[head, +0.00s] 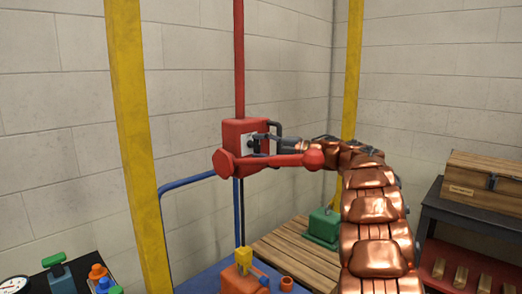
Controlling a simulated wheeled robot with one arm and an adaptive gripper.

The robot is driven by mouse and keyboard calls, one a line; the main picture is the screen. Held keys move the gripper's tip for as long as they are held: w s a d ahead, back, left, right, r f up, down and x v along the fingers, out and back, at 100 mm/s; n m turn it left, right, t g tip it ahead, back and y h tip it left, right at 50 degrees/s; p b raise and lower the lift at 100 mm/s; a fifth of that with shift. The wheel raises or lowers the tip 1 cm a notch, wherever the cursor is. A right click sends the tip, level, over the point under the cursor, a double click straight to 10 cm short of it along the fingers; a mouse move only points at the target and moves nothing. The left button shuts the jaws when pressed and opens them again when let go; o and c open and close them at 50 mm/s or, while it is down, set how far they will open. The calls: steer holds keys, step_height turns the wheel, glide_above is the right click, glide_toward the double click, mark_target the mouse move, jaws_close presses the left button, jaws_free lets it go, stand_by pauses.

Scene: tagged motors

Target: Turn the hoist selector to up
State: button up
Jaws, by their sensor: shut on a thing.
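The red hoist box (238,129) hangs on a red upright post near the middle of the head view. A pale plate (247,146) is on its front face, where the hoist selector sits. My gripper (268,138) reaches in from the right, with its dark fingers at this plate. It is shut on the selector, which the fingers mostly hide, so which way it points cannot be told. My copper arm fills the right of the middle.
A red bar with a ball end (313,159) runs just below my gripper. A yellow hook (243,259) hangs over a red motor (241,281). Yellow posts (137,130) flank the hoist. A green motor (322,226) stands on a wooden pallet (274,243). A wooden crate (480,180) is right.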

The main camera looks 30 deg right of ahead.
stand_by(0.5)
steer(key=o, duration=0.9)
steer(key=v, duration=1.2)
steer(key=shift+a, duration=0.1)
